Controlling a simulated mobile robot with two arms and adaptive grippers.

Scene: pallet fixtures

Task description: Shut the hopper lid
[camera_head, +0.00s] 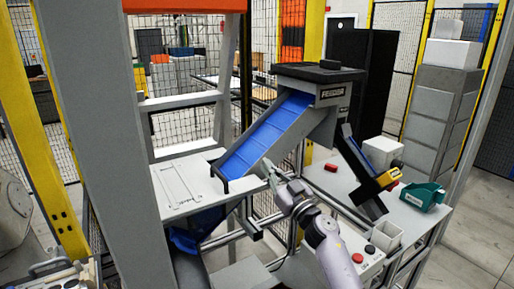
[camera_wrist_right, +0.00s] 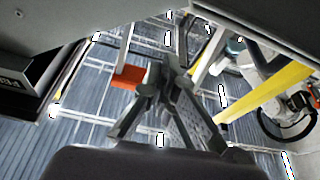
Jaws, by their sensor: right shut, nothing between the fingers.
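The hopper (camera_head: 333,94) is a grey box with a dark label, at the top of a sloping blue chute (camera_head: 265,132). Its black lid (camera_head: 312,73) looks to lie about flat across the top, with a small dark block on it; whether it is fully seated I cannot tell. My right gripper (camera_head: 268,166) is below the hopper, beside the chute's lower side and apart from the lid. In the right wrist view its fingers (camera_wrist_right: 172,68) come together, shut and empty, pointing up past grey panels. My left gripper is not in view.
A grey table (camera_head: 335,181) holds a green bin (camera_head: 423,196), a yellow-and-black tool (camera_head: 389,178) and a dark slanted conveyor (camera_head: 358,168). A grey post (camera_head: 100,120) stands at left. A white plate (camera_head: 178,185) lies by the chute's foot. Mesh fencing is behind.

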